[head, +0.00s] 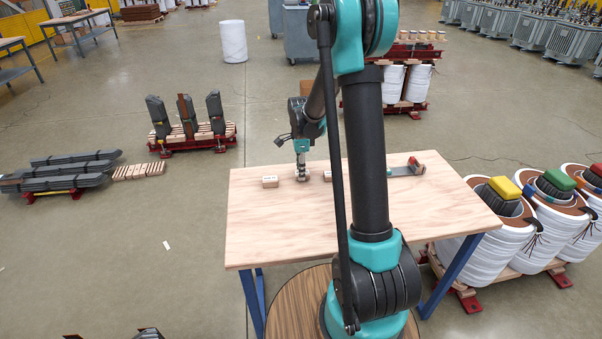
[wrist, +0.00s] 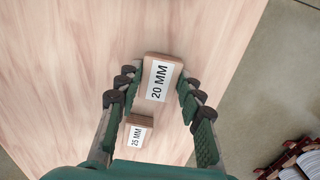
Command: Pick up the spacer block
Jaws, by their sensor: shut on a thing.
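The spacer block labelled 20 MM (wrist: 158,82) is wooden with a white label. In the wrist view it sits between the two fingers of my gripper (wrist: 157,93), which is shut on it. In the head view my gripper (head: 302,173) is low over the left back part of the table, and the block in it is too small to make out clearly. A second wooden block labelled 25 MM (wrist: 137,134) lies beside the left finger in the wrist view and looks smaller than the held one. I cannot tell how high the held block is above the table.
The wooden table (head: 275,225) is mostly bare in front. A small labelled block (head: 270,182) lies left of my gripper. A flat grey tool with a red end (head: 408,168) lies at the back right. White coils (head: 490,240) stand on pallets beyond the right edge.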

